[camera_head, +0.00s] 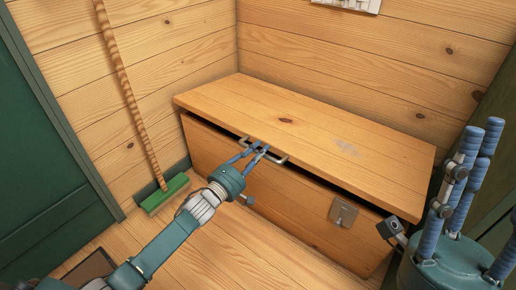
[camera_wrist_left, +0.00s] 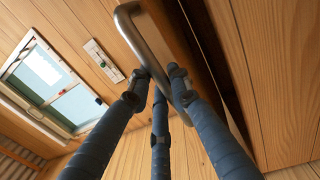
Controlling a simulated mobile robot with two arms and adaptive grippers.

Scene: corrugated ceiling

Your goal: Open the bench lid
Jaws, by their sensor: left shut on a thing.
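The wooden bench (camera_head: 270,205) stands in the corner against the plank walls. Its lid (camera_head: 310,125) is slightly raised, with a dark gap along the front edge. A metal handle (camera_head: 278,158) sits at the lid's front edge, left of the middle. My left gripper (camera_head: 258,150) is shut on the handle; in the left wrist view its blue fingers close around the metal bar (camera_wrist_left: 150,45). A metal latch plate (camera_head: 343,212) is on the bench front. My right gripper (camera_head: 470,140) is at the right, fingers upward, away from the bench; I cannot tell whether it is open.
A broom with a green head (camera_head: 165,193) leans on the wall left of the bench. A green door (camera_head: 45,150) is at the far left. A window (camera_wrist_left: 55,85) shows in the left wrist view.

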